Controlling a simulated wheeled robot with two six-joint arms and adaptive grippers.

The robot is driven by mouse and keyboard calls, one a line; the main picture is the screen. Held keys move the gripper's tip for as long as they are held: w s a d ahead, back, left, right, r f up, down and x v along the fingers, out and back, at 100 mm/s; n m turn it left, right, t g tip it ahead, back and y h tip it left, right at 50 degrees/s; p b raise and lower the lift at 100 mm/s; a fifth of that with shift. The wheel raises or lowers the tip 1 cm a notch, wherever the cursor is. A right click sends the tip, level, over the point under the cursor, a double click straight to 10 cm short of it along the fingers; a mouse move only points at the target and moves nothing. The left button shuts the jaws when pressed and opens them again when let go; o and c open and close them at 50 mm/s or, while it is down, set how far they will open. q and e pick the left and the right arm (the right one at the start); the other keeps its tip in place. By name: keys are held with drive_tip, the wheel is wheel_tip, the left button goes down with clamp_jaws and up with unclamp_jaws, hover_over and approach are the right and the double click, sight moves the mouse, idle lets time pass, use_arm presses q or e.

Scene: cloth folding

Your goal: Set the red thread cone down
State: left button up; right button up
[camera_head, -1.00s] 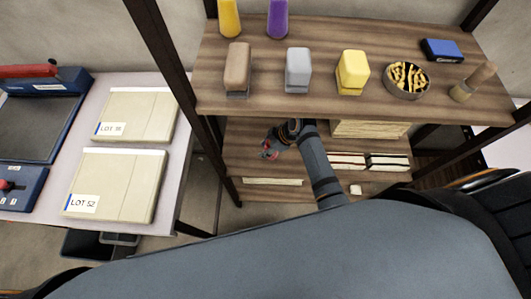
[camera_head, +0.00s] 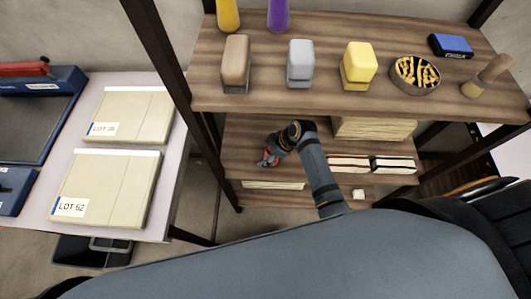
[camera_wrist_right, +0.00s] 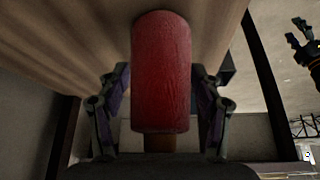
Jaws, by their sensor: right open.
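The red thread cone (camera_wrist_right: 162,75) stands large in the middle of the right wrist view, between the fingers of my right gripper (camera_wrist_right: 160,110). The fingers are spread, one on each side, with narrow gaps beside the cone. Whether the cone's base rests on the board is hidden. My left gripper (camera_wrist_right: 303,40) shows small at the right wrist view's right edge, its fingers apart and empty.
The upper shelf (camera_head: 320,100) overhangs the lower one and carries brown, grey and yellow blocks, a round tin (camera_head: 415,75) and a blue box (camera_head: 450,45). A dark post (camera_head: 165,60) stands left of my right gripper. Folded stacks lie right of my forearm.

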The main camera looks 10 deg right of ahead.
use_arm(q)
drive_tip(key=shift+s+r+p, duration=0.1)
drive_tip(key=shift+r+p, duration=0.45)
use_arm(e)
drive_tip(key=v, duration=1.2)
drive_tip(key=shift+r, duration=0.15)
drive_tip(key=shift+s, duration=0.1)
